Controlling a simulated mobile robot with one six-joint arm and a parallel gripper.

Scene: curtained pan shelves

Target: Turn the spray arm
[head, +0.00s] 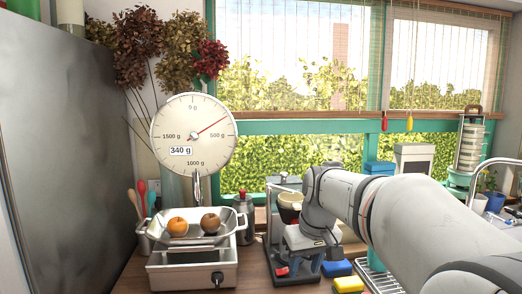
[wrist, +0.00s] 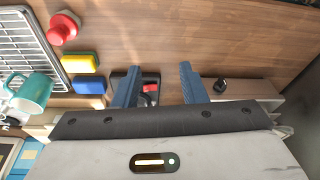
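I cannot pick out a spray arm in either view. My gripper (wrist: 159,80) is open in the wrist view, its two blue fingers apart with nothing held between them. It points down over the wooden counter (wrist: 230,45). A black base with a red switch (wrist: 150,88) shows beyond and between the fingers, partly hidden by the gripper. In the head view my arm reaches in from the right and hides part of the counter and the black base (head: 297,280).
A scale (head: 195,135) reading 340 g carries two round fruits in its pan. A blue sponge (head: 337,268) and a yellow sponge (head: 349,284) lie near the dish rack (wrist: 18,45). A teal mug (wrist: 32,93) and red round item (wrist: 63,28) are left in the wrist view.

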